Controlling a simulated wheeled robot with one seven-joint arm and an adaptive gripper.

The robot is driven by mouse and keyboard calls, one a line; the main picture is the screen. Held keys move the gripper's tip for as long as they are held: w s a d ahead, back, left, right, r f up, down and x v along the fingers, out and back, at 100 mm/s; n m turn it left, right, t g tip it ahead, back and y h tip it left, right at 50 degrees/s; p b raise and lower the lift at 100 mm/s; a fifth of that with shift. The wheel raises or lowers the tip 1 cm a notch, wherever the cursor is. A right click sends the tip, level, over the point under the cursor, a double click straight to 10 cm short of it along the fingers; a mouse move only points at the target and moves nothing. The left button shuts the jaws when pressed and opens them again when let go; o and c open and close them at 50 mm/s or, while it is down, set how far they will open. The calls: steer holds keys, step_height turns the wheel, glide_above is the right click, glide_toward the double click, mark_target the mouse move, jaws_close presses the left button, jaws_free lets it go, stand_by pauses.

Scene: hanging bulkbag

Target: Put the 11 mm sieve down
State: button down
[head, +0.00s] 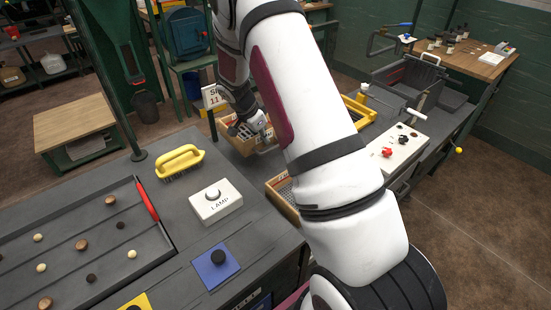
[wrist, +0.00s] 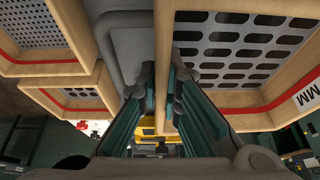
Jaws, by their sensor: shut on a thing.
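The sieve in my grasp is a wooden frame with a slotted metal mesh (wrist: 235,50), a red line and a label of which only "MM" reads in the wrist view. My gripper (wrist: 162,105) is shut on its wooden side wall. In the head view my gripper (head: 252,130) is at the far side of the bench, at the wooden sieve (head: 238,146) by a sign reading "11" (head: 212,98). My arm hides part of this area. I cannot tell whether the sieve touches a surface below.
Another wooden sieve (head: 279,198) is nearer, partly behind my arm. Finer-mesh sieves (wrist: 42,25) show at the left in the wrist view. A yellow brush (head: 180,160), a lamp switch box (head: 215,202) and a blue button plate (head: 215,266) are on the bench.

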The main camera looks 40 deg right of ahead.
step_height(320, 180, down, 9)
steer(key=shift+f+p, duration=0.1)
steer(key=shift+p, duration=0.5)
steer(key=shift+f, duration=0.1)
steer(key=c, duration=1.8)
jaws_free()
steer(key=shift+s, duration=0.1)
